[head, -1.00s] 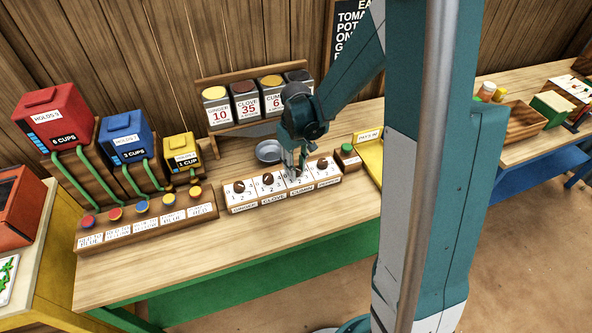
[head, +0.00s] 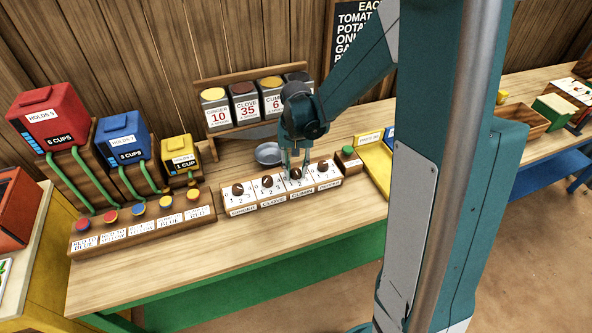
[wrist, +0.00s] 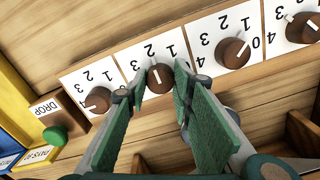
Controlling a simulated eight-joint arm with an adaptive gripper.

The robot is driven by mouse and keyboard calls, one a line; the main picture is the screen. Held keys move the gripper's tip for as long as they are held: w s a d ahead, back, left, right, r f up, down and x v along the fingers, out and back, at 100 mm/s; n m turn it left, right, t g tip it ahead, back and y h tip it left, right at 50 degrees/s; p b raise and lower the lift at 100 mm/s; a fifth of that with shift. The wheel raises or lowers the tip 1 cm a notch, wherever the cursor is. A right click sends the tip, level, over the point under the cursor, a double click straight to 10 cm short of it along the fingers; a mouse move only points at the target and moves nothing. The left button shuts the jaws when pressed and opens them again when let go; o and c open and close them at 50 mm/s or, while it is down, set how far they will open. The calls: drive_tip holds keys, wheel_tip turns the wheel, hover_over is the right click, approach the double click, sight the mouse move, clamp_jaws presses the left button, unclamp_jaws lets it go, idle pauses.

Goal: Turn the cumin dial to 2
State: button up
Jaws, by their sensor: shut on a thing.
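The cumin dial (head: 296,174) is a brown round knob on a white number card, third from the left in a row above the CUMIN label (head: 301,191). In the wrist view the cumin dial (wrist: 160,77) has a white mark that points up the card, roughly at the 2. The 1, 2 and 3 show there; the 0 is hidden by a finger. My gripper (head: 296,167) reaches down over this dial. In the wrist view my gripper (wrist: 160,91) has one finger on each side of the knob and is shut on it.
The ginger (head: 238,190), clove (head: 267,181) and pepper (head: 323,168) dials stand close by in the same row. A green button (head: 347,150) is to the right. A metal bowl (head: 269,153) and spice tins (head: 216,108) stand behind.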

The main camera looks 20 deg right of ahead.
sight(296, 171)
idle(0.3)
drive_tip(key=o, duration=0.9)
drive_tip(key=shift+r, duration=0.1)
drive_tip(key=shift+r, duration=5.9)
